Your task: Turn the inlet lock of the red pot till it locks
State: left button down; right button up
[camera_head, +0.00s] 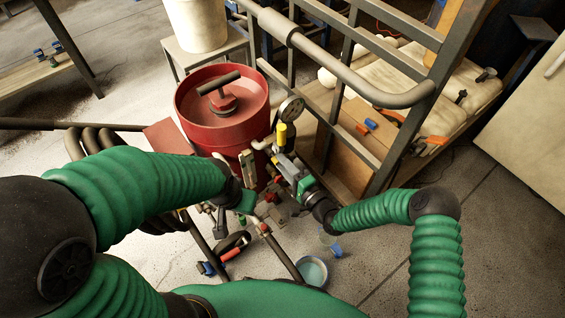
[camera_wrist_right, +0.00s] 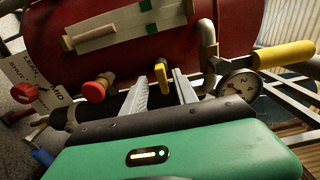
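The red pot (camera_head: 222,105) stands upright left of the middle in the head view. A dark T-handle (camera_head: 218,83) sits on its top. Its red wall (camera_wrist_right: 120,35) fills the upper part of the right wrist view. My right gripper (camera_wrist_right: 163,88) is open beside the pot's fittings; it also shows in the head view (camera_head: 276,160). A small yellow lever (camera_wrist_right: 162,75) shows between its two fingers; contact is unclear. I cannot tell which fitting is the inlet lock. My left gripper (camera_head: 243,203) is low in front of the pot; its fingers are not clear.
A pressure gauge (camera_wrist_right: 239,88) and a larger yellow handle (camera_wrist_right: 286,54) are close right of my right gripper. A red knob (camera_wrist_right: 94,91) is to its left. Metal railing (camera_head: 345,75) stands right of the pot. A bowl (camera_head: 312,271) lies on the floor.

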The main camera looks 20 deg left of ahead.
jog(key=p+v, duration=0.3)
jog(key=v, duration=1.3)
jog(key=shift+p, duration=0.3)
jog(key=shift+d+f, duration=0.1)
jog(key=shift+d, duration=0.05)
